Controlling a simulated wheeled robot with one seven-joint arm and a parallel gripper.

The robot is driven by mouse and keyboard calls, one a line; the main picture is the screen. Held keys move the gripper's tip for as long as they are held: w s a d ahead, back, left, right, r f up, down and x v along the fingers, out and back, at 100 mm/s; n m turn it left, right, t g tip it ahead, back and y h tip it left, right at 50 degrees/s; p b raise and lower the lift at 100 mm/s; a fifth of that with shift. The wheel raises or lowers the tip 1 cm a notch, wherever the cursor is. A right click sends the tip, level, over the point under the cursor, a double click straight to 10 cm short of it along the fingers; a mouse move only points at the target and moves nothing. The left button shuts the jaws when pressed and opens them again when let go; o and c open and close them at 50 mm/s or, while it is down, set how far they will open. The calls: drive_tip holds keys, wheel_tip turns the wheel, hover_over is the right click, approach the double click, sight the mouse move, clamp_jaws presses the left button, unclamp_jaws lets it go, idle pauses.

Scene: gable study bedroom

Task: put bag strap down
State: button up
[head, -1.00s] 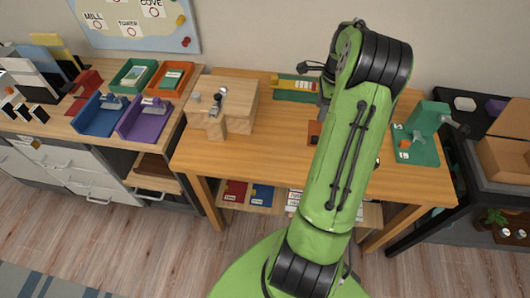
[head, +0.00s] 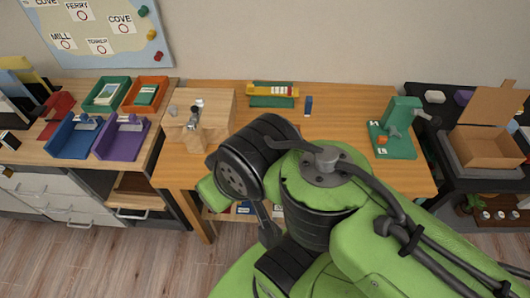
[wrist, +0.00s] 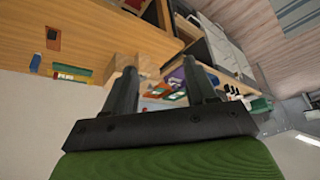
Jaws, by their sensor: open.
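I cannot make out a bag or a bag strap in any view. In the wrist view my gripper (wrist: 160,78) shows its two dark fingers spread apart, with nothing between them. Beyond the fingers are the wooden desk and the shelving, seen at a steep tilt. In the head view the gripper itself is not visible; my green arm fills the lower right and hides the front middle of the wooden desk (head: 345,125).
On the desk are a wooden block (head: 215,108), a green tray with a yellow piece (head: 273,100), a small blue item (head: 308,106) and a green stand (head: 402,118). A dark brown square (wrist: 53,38) lies on it. An open cardboard box (head: 490,146) stands right.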

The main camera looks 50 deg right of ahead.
drive_tip(key=w+d+r+m+g, duration=0.1)
drive_tip(key=w+d+r+m, duration=0.1)
drive_tip(key=w+d+m, duration=0.35)
drive_tip(key=m+g+b, duration=0.2)
drive_tip(key=m+g, duration=0.3)
drive_tip(key=m, duration=1.7)
hover_over(294, 135)
drive_tip(key=s+a, duration=0.4)
drive_tip(key=f, duration=2.5)
drive_tip(key=shift+w+d+f, duration=0.1)
drive_tip(key=shift+w+d, duration=0.05)
drive_tip(key=shift+w, duration=0.05)
wheel_tip(294, 135, down, 6)
drive_tip(key=shift+w+b, duration=0.1)
drive_tip(key=shift+b, duration=0.65)
drive_tip(key=shift+c, duration=0.4)
clamp_jaws()
